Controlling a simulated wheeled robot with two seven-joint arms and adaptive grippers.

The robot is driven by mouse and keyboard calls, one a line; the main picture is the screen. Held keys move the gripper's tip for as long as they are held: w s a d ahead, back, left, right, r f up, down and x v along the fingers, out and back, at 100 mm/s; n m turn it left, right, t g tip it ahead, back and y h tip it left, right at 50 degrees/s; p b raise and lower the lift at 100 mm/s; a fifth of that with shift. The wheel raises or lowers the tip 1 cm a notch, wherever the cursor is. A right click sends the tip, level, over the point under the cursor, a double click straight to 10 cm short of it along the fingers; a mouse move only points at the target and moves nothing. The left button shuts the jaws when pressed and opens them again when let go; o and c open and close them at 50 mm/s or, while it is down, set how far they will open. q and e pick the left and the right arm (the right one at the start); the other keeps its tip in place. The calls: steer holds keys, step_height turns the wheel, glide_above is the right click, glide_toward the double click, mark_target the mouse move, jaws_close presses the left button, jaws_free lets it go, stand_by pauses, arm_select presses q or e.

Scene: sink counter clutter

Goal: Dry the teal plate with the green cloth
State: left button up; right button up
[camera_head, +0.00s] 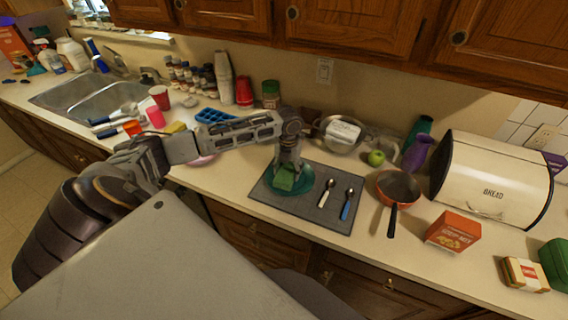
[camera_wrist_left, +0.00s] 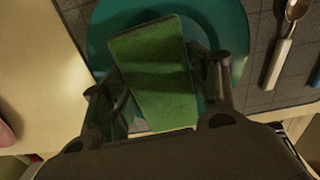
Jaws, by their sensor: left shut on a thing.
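The teal plate (camera_head: 306,182) lies on a dark grey mat (camera_head: 334,218). My left gripper (camera_head: 285,172) is over the plate, pointing down, shut on the green cloth (camera_head: 282,183). In the left wrist view the cloth (camera_wrist_left: 155,75) is a flat green block between the two fingers of my left gripper (camera_wrist_left: 160,95). The plate (camera_wrist_left: 225,20) lies directly under it. The cloth appears to be at the plate's surface; whether it touches cannot be told. The gripper hides part of the plate. My right gripper is not in view.
Two spoons, one white-handled (camera_head: 326,192) and one blue-handled (camera_head: 347,205), lie right of the plate on the mat. An orange pan (camera_head: 398,183), a snack box (camera_head: 453,231) and a bread bin (camera_head: 493,178) stand further right. A metal bowl (camera_head: 337,142) and green apple (camera_head: 376,158) are behind.

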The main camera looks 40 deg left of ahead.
arm_select(q)
steer(key=shift+w+d, duration=0.45)
steer(key=shift+d, duration=0.05)
steer(key=shift+w+d, duration=0.1)
steer(key=shift+w+d, duration=1.1)
steer(key=shift+d, duration=0.1)
steer(key=shift+r, duration=0.1)
steer(key=shift+r, duration=2.85)
steer(key=shift+r, duration=1.5)
steer(key=shift+w+r, duration=0.15)
steer(key=shift+w, duration=0.05)
